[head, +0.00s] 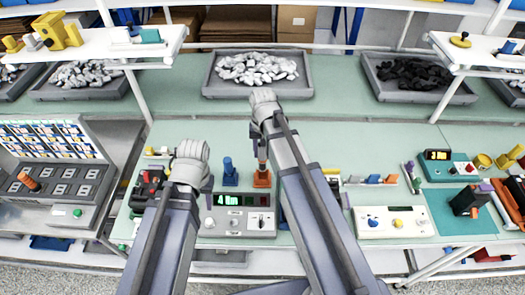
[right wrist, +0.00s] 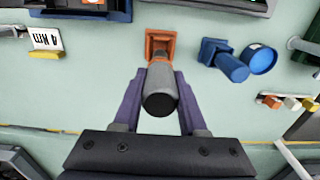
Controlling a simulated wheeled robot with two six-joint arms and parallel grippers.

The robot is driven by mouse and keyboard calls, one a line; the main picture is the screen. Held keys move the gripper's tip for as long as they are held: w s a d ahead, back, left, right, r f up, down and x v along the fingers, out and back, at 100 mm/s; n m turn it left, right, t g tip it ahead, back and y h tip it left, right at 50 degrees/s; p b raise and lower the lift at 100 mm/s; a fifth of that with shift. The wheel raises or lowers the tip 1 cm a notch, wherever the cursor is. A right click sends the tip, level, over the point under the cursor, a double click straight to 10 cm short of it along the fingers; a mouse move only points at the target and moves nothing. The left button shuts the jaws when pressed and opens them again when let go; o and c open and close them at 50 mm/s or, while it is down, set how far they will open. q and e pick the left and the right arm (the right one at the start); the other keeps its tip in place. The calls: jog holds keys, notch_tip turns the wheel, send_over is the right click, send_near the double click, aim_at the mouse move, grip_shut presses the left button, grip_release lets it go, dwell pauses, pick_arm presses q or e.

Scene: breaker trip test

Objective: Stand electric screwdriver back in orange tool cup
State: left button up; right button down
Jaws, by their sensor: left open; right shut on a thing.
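The electric screwdriver (right wrist: 160,98), a dark grey cylinder, is between the purple fingers of my right gripper (right wrist: 157,82), which is shut on it. The orange tool cup (right wrist: 153,42) is directly beyond the screwdriver's far end in the right wrist view. In the head view the orange cup (head: 262,180) stands on the bench below my right gripper (head: 262,146), behind the tester box. The screwdriver lines up with the cup; I cannot tell how far its hidden lower end is inside. My left gripper (head: 207,187) is open and empty, left of the cup.
A blue cup (head: 230,178) stands just left of the orange cup. A grey tester box (head: 237,224) with a green display is in front. A bin of silver parts (head: 257,92) is at the back. The green bench between is mostly clear.

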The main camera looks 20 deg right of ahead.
aim_at(263, 164)
pick_arm(q)
jog(key=shift+f+b, duration=0.65)
jog(key=shift+f, duration=0.35)
pick_arm(e)
jog(key=shift+f, duration=1)
pick_arm(q)
jog(key=shift+f+b, duration=2.7)
pick_arm(e)
jog(key=shift+f, duration=2.7)
jog(key=shift+c, duration=1.9)
grip_release()
notch_tip(263, 164, up, 8)
jog(key=p, duration=0.8)
pick_arm(q)
notch_tip(263, 164, up, 8)
pick_arm(e)
jog(key=shift+f, duration=0.1)
pick_arm(q)
jog(key=shift+f, duration=0.1)
